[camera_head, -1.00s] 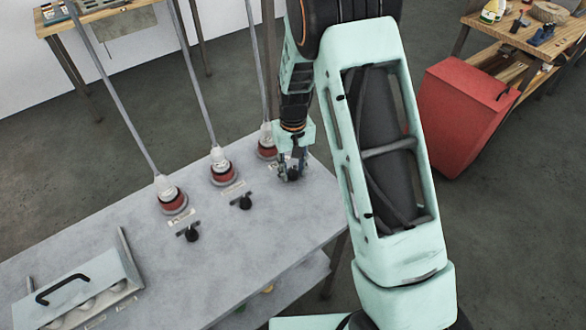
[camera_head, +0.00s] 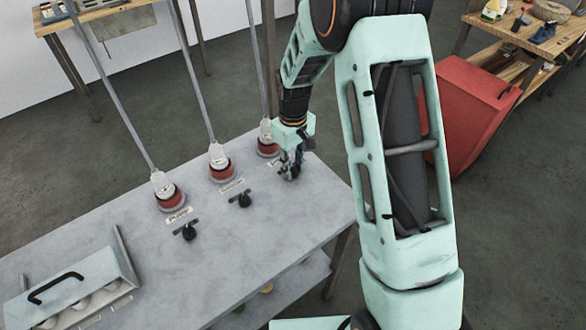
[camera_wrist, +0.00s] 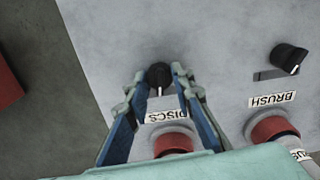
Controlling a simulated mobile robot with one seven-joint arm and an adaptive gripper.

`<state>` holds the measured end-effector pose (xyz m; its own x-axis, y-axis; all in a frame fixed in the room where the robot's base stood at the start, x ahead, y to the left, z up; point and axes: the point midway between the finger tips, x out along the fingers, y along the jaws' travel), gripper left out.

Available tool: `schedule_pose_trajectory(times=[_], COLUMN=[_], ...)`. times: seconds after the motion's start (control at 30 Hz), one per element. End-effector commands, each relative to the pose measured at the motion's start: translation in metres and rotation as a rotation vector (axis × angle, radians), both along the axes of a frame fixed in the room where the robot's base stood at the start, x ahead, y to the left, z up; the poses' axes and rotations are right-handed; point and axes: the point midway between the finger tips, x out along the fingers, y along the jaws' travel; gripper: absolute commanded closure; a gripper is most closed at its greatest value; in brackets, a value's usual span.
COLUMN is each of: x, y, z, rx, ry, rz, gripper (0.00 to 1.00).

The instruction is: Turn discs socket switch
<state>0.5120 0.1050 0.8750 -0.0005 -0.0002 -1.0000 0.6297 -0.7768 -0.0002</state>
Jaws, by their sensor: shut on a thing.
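The discs switch is a small black knob (camera_wrist: 158,76) with a white line. In the wrist view the line points down toward the upside-down DISCS label (camera_wrist: 166,116). My gripper (camera_wrist: 161,78) is shut on this knob, one finger on each side. In the head view my gripper (camera_head: 289,172) is at the table's right end and mostly hides the knob. The red discs socket (camera_wrist: 173,143) is partly hidden behind my gripper body; in the head view it (camera_head: 268,148) has a plug and grey pole in it.
The brush knob (camera_wrist: 290,58) and brush socket (camera_wrist: 272,130) are beside it. In the head view, a further knob (camera_head: 189,232) and red socket (camera_head: 169,197) stand left. A grey box with a black handle (camera_head: 72,282) sits on the grey table (camera_head: 260,240). A red cabinet (camera_head: 462,110) stands at right.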

Motion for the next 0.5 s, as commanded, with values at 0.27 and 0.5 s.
schedule_pose_trajectory(times=[0.27, 0.5], x=[0.0008, 0.001], y=[-0.0004, -0.0002], z=[-0.0003, 0.0006], rx=[0.001, 0.001], ry=[-0.002, -0.002], rz=[0.261, 0.465], gripper=[1.0, 1.0])
